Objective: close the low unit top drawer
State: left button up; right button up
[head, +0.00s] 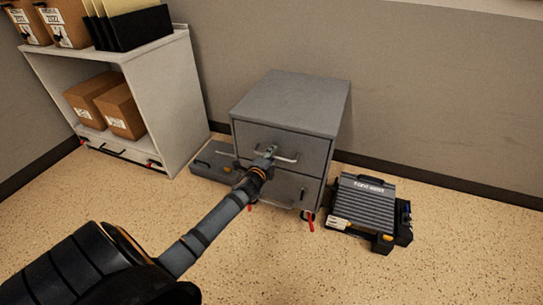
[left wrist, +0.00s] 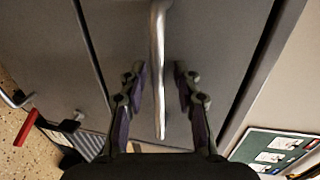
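The low unit (head: 295,100) is a grey cabinet with two drawers, standing against the wall in the head view. Its top drawer (head: 310,148) looks flush or nearly flush with the body; I cannot tell whether a small gap remains. My left gripper (head: 268,152) is at the front of this drawer, at its bar handle (head: 288,159). In the left wrist view, the handle (left wrist: 157,60) runs between the two fingers of the left gripper (left wrist: 158,85). The fingers are apart, with space on both sides of the bar. My right gripper is out of view.
A ribbed grey case (head: 363,200) lies on the floor right of the unit, and another grey case (head: 212,160) lies left of it. A white shelf (head: 160,100) with cardboard boxes (head: 122,108) stands farther left. Floor in front is clear.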

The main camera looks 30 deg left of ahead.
pick_arm(q)
jog(key=shift+s, duration=0.1)
jog(key=v, duration=1.1)
jog(key=shift+s+d, duration=0.15)
jog(key=shift+s, duration=0.2)
